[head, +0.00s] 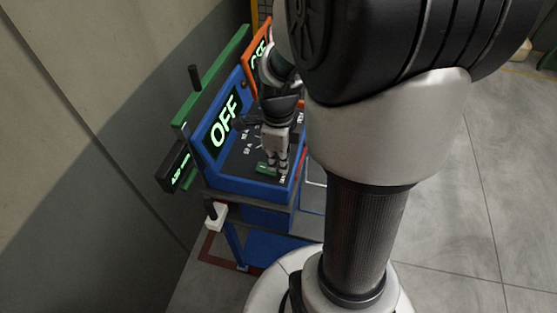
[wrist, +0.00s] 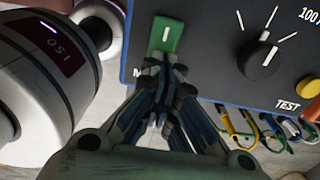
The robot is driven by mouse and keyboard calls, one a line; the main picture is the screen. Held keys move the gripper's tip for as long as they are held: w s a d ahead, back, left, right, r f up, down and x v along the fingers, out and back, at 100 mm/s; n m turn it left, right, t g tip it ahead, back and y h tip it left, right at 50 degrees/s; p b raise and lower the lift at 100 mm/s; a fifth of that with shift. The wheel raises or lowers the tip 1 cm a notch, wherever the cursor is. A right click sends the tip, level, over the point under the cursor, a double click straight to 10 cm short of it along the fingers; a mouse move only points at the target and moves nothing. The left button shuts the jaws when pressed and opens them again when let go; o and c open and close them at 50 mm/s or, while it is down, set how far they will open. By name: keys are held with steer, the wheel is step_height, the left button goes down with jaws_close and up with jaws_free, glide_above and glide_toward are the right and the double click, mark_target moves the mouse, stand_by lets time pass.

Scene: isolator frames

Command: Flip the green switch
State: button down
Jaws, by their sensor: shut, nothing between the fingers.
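The green switch (wrist: 166,33) is a green rocker with a white line mark, set in the dark panel face at the top middle of the wrist view. In the head view the green switch (head: 266,169) shows at the front edge of the blue unit's panel. My gripper (wrist: 160,118) is shut and empty, its fingertips just below the switch in the wrist view; whether they touch it I cannot tell. In the head view my gripper (head: 277,170) is over the panel beside the switch, pointing down. The fingers hide the panel just below the switch.
The blue unit (head: 213,153) has a lit OFF display (head: 224,121). A black knob (wrist: 258,58), a yellow part (wrist: 310,88) and several coloured cables (wrist: 251,134) are right of my gripper. An orange-framed display (head: 257,55) stands behind.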

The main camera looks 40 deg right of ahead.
steer(key=shift+r+p, duration=0.3)
steer(key=shift+r, duration=0.25)
step_height(320, 180, up, 12)
stand_by(0.4)
stand_by(0.4)
